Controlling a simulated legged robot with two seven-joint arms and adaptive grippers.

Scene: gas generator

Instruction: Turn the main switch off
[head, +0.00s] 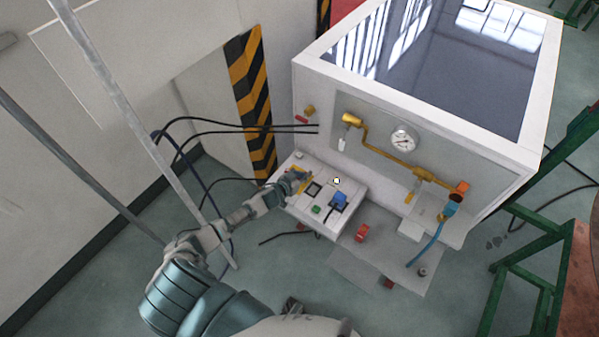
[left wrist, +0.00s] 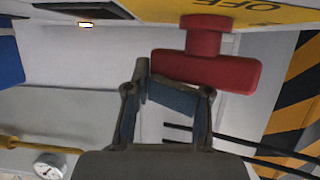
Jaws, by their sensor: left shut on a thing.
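The main switch is a red T-shaped handle (left wrist: 232,73) on a yellow plate (left wrist: 285,14) with the word OFF in the left wrist view. In the head view the yellow plate (head: 304,182) shows on the left part of the control panel's top; my gripper hides the red handle there. My left gripper (head: 294,181) reaches over the panel from the lower left. In the left wrist view its fingers (left wrist: 168,85) are shut on the near end of the red handle. Part of the grip is hidden by the fingers. My right gripper is not in view.
The white control panel (head: 327,226) also carries a blue part (head: 339,200) and a green button (head: 316,210). The white generator housing (head: 310,100) with a gauge (head: 404,139) and yellow pipe stands behind. Black cables (head: 225,124) run left, near a striped post (head: 253,95).

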